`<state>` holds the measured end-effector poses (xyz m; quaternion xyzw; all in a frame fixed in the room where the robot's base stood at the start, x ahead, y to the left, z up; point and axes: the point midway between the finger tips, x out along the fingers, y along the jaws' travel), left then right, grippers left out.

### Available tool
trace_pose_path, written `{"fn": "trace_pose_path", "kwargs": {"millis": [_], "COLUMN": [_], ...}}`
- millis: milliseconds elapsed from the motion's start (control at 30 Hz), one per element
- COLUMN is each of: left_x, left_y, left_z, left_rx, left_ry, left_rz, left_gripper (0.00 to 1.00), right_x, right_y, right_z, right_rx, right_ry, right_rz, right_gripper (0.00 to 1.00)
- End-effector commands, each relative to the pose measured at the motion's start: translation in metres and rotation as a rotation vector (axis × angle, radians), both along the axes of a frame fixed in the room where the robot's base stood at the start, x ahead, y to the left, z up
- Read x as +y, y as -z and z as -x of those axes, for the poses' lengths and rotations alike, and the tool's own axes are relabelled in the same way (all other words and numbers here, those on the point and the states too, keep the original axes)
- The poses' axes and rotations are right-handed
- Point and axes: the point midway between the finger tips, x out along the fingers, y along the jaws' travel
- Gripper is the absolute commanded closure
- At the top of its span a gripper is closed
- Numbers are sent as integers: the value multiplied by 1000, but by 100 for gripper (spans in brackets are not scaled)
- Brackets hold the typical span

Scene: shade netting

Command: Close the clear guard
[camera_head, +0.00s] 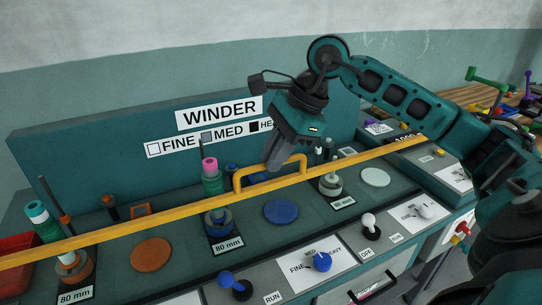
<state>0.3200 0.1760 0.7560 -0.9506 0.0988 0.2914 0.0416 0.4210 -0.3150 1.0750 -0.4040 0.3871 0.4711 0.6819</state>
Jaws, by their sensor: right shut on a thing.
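The clear guard shows as a long yellow bar (130,231) running from the lower left to the upper right, above the winder bench. Its clear panel is hard to make out. A yellow loop handle (239,177) stands up from the middle of the bar. My right gripper (277,160) points down at the handle's top, shut on it, and its fingers hide part of it. My left gripper is not in view.
The winder bench (110,265) carries spools on posts, round coloured pads, and a front panel with a blue lever (321,262) and other knobs. The WINDER backboard (80,150) stands behind. A red bin (18,258) is at far left.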

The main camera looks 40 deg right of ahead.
Motion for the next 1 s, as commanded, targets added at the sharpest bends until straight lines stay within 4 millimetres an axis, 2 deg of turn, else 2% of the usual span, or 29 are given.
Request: {"fn": "trace_pose_path", "kwargs": {"millis": [33, 300, 333, 567, 833, 1000], "left_x": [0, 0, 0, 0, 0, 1], "left_y": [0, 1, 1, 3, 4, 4], "left_z": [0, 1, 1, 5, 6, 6], "left_rx": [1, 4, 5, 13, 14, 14], "left_ry": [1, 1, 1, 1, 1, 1], "left_rz": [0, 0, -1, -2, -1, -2], "left_gripper": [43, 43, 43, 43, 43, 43], "right_x": [-1, -1, -1, -1, -1, -8], "right_y": [-6, -8, -8, -5, -5, -22], "right_z": [-2, -2, -2, -2, -1, 3], "right_rx": [-15, -21, -21, -14, -10, -13], "right_ry": [2, 4, 4, 3, 2, 4], "right_rz": [-1, -2, -2, -1, -1, 0], "right_gripper": [100, 100, 83, 61, 60, 60]}}
